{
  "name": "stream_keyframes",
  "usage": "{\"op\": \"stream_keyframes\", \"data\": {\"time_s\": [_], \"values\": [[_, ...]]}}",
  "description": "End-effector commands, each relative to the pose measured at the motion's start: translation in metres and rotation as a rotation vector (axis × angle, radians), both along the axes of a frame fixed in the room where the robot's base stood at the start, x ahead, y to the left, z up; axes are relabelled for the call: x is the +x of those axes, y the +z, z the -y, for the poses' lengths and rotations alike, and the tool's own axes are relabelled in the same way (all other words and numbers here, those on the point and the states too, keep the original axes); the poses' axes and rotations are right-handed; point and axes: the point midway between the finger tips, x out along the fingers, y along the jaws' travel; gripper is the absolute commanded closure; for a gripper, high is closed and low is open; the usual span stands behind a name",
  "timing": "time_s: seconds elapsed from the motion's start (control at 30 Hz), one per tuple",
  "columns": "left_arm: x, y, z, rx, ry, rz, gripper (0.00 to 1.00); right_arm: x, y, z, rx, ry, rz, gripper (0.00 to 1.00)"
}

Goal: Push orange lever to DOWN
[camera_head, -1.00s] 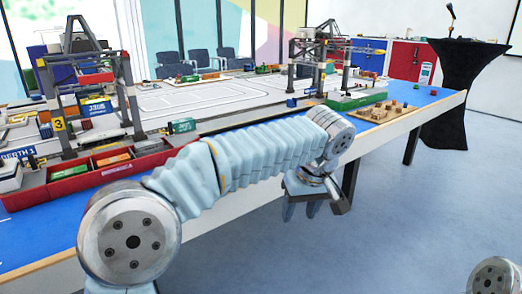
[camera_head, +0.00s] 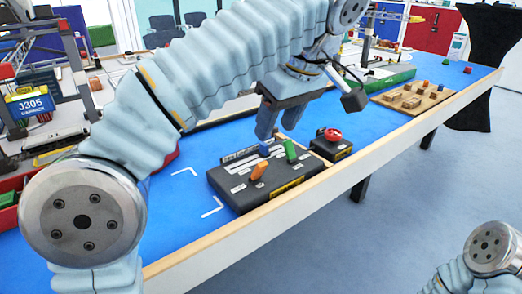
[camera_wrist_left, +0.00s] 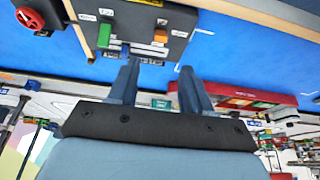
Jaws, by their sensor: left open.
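The orange lever (camera_head: 258,171) stands on a dark control box (camera_head: 232,190) at the table's front edge, nearest me of the levers. It also shows in the left wrist view (camera_wrist_left: 160,36). A blue lever (camera_head: 264,149) and a green lever (camera_head: 290,150) stand on the same box. My left gripper (camera_head: 280,122) is open and empty above the far side of the box, fingers pointing down, apart from the orange lever. In the left wrist view its two fingers (camera_wrist_left: 158,88) are spread. My right gripper is out of view.
A small box with a red knob (camera_head: 332,134) stands to the right of the control box. Farther right is a wooden tray (camera_head: 412,100) with blocks. Model cranes and a red bin (camera_head: 8,217) are at left.

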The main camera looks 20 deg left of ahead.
Motion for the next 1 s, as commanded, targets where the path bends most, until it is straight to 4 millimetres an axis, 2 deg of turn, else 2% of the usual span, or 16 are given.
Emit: {"op": "stream_keyframes", "data": {"time_s": [0.17, 0.4, 0.6, 0.8, 1.0], "values": [[0.005, -0.024, -0.007, 0.002, 0.001, -0.002, 0.51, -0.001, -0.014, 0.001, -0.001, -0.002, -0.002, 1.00], [0.018, -0.075, -0.024, 0.002, 0.003, -0.002, 0.51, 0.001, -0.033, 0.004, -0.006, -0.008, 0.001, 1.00], [0.027, -0.109, -0.036, 0.001, 0.001, -0.003, 0.51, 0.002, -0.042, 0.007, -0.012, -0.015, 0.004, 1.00], [0.032, -0.125, -0.041, 0.000, -0.001, 0.000, 0.51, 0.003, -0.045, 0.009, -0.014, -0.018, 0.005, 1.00], [0.032, -0.127, -0.041, 0.000, -0.001, 0.000, 0.51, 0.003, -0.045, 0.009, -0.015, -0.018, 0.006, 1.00]]}}
